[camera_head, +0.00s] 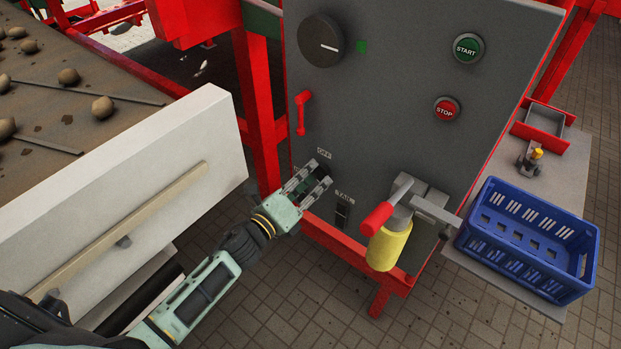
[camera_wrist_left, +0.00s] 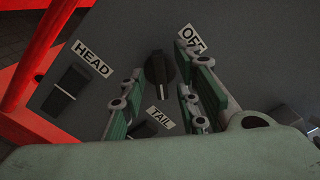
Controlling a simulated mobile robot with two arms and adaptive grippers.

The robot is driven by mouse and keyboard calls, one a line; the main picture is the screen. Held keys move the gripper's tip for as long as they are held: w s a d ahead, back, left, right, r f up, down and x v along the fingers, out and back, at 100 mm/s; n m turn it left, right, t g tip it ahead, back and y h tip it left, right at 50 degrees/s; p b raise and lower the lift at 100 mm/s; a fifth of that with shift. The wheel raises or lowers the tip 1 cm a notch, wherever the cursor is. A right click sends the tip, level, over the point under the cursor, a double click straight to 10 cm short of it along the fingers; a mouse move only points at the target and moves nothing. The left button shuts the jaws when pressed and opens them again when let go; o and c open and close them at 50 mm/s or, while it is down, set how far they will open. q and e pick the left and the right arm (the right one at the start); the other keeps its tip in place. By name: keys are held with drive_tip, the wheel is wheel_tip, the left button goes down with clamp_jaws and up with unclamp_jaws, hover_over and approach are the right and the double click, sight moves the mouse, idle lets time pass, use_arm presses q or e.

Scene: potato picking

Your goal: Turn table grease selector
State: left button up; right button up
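A black selector knob (camera_wrist_left: 158,68) sits on the dark grey panel, with the labels OFF (camera_wrist_left: 190,38), HEAD (camera_wrist_left: 92,60) and TAIL (camera_wrist_left: 160,118) around it. My left gripper (camera_head: 319,174) is open at the panel's lower left, below the OFF label (camera_head: 323,153). In the left wrist view, its two green-padded fingers (camera_wrist_left: 158,85) stand on either side of the knob. I cannot tell whether they touch it. In the head view the fingers hide the knob. My right gripper is not in view.
A black switch (camera_head: 342,213) sits just right of my left gripper. A red lever (camera_head: 302,112), a large dial (camera_head: 321,41) and the START (camera_head: 467,48) and STOP (camera_head: 446,109) buttons are higher. A red-handled valve with a yellow cylinder (camera_head: 389,246) juts out right. A blue crate (camera_head: 583,236) stands beyond.

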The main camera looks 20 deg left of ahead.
use_arm(q)
clamp_jaws()
drive_tip(key=shift+n, duration=0.3)
idle(0.3)
drive_tip(key=n+p, duration=0.1)
drive_tip(key=n, duration=0.4)
drive_tip(key=n+p, duration=0.1)
drive_tip(key=n, duration=0.5)
drive_tip(key=shift+f+n, duration=0.1)
drive_tip(key=shift+n, duration=0.2)
drive_tip(key=n+p, duration=0.1)
drive_tip(key=n, duration=0.5)
drive_tip(key=n+p, duration=0.1)
drive_tip(key=n, duration=0.5)
drive_tip(key=shift+f+n, duration=0.15)
drive_tip(key=shift+n, duration=0.15)
drive_tip(key=shift+s+d, duration=0.1)
